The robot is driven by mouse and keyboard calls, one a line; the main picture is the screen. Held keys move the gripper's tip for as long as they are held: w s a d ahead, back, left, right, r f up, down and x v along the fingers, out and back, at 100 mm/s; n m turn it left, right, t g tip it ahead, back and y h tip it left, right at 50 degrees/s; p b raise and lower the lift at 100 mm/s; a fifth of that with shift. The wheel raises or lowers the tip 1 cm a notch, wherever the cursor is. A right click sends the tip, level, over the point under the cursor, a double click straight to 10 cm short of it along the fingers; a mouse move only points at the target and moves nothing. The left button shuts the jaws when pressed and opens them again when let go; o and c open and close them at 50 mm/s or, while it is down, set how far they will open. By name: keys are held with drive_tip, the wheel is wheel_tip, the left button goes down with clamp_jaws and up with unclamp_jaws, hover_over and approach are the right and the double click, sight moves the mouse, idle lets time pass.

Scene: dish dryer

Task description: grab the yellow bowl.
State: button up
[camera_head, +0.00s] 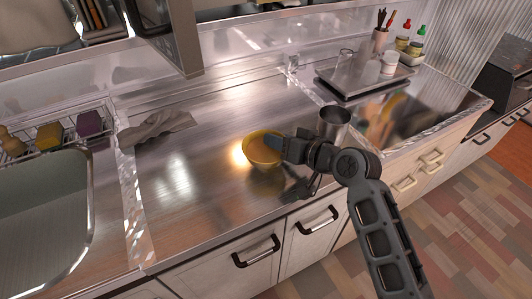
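The yellow bowl (256,156) stands upright on the metal counter, left of my gripper. My gripper (277,145) reaches in from the right and is at the bowl's right rim. A dark fingertip overlaps the inside of the bowl in this view. The other finger is hard to make out, so I cannot tell whether the fingers are shut on the rim. My gripper hides the right part of the bowl.
A metal cup (334,122) stands close behind my wrist. A grey cloth (158,125) lies on the counter at the left, beyond a sink (45,215). The counter left of the bowl is clear.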

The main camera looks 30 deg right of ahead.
clamp_jaws()
drive_tip(key=shift+r, duration=0.1)
idle(0.4)
drive_tip(key=shift+r, duration=2.15)
drive_tip(key=s+d+r, duration=0.5)
drive_tip(key=d+r, duration=0.1)
drive_tip(key=d, duration=0.4)
drive_tip(key=shift+r, duration=0.3)
